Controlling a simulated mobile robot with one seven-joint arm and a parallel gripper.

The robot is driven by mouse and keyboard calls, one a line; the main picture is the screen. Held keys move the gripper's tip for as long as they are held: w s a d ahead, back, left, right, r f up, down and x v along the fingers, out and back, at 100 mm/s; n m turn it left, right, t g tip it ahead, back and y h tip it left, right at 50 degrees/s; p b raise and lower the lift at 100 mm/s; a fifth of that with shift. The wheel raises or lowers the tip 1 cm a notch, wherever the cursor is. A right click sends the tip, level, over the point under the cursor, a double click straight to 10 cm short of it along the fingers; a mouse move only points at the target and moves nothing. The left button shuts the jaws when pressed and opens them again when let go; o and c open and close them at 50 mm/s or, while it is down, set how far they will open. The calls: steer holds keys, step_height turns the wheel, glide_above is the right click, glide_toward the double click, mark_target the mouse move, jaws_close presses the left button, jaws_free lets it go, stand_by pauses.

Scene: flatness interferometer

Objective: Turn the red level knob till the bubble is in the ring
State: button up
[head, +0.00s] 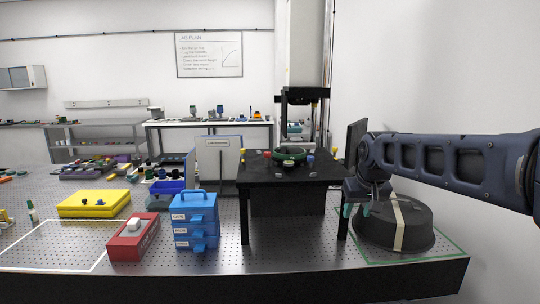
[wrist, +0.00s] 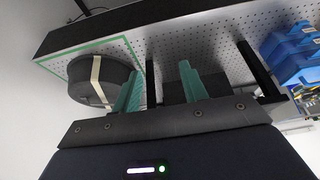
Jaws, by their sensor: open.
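A small red knob (head: 267,155) stands on the top of the black instrument stand (head: 290,176), left of a dark green ring-shaped part (head: 289,155). A yellow knob (head: 243,153) and a blue knob (head: 311,159) are on the same top. The bubble and its ring are too small to make out. My gripper (head: 356,210) hangs right of the stand, below its top and well apart from the red knob. Its teal fingers are apart and empty in the wrist view (wrist: 160,84). The knob does not show in the wrist view.
A black round case (head: 412,228) with a beige strap sits near my gripper; it also shows in the wrist view (wrist: 88,92). A blue drawer box (head: 196,222), red box (head: 133,238) and yellow case (head: 93,204) stand left of the stand. A dark panel (head: 356,139) rises behind my arm.

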steer(key=shift+o, duration=0.7)
step_height(320, 180, up, 15)
steer(key=n+g+y, duration=0.1)
steer(key=n+y, duration=0.2)
steer(key=n, duration=0.6)
glide_above(267, 159)
steer(key=s+d, duration=0.2)
steer(key=d, duration=0.1)
steer(key=x, duration=1)
steer(key=shift+s+f, duration=0.3)
steer(key=shift+f, duration=0.1)
